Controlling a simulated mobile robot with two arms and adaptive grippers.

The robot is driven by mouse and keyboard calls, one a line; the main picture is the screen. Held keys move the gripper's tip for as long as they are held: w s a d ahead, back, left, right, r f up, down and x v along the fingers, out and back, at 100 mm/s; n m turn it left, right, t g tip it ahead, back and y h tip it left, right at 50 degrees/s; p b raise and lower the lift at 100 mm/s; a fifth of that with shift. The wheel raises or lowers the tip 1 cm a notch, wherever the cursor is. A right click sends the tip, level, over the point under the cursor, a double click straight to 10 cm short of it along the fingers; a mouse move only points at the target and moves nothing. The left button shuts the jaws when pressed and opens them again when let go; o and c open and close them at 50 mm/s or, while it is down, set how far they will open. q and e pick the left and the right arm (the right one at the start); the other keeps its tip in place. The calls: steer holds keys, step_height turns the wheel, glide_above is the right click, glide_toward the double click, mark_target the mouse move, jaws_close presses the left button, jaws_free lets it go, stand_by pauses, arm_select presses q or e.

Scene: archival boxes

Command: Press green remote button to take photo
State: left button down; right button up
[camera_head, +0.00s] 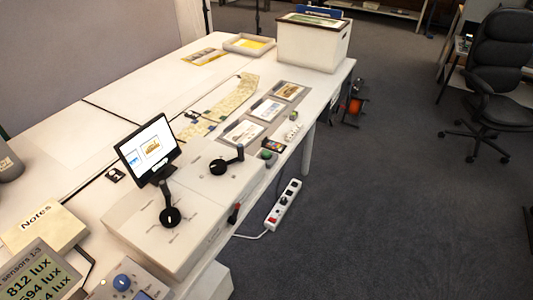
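A small green button (266,154) sits near the right edge of the table, just right of a white console box. It is small in the head view, and I cannot tell whether it is pressed. A screen (148,150) stands upright at the back of the console box (190,225) and is lit with small pictures. Neither of my grippers shows in this view.
Two black levers (169,215) stand on the console. Flat picture cards (243,133) lie on a grey mat beyond it. A white storage box (313,45) stands at the far end. A power strip (283,205) lies on the floor; open carpet (400,200) is at right.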

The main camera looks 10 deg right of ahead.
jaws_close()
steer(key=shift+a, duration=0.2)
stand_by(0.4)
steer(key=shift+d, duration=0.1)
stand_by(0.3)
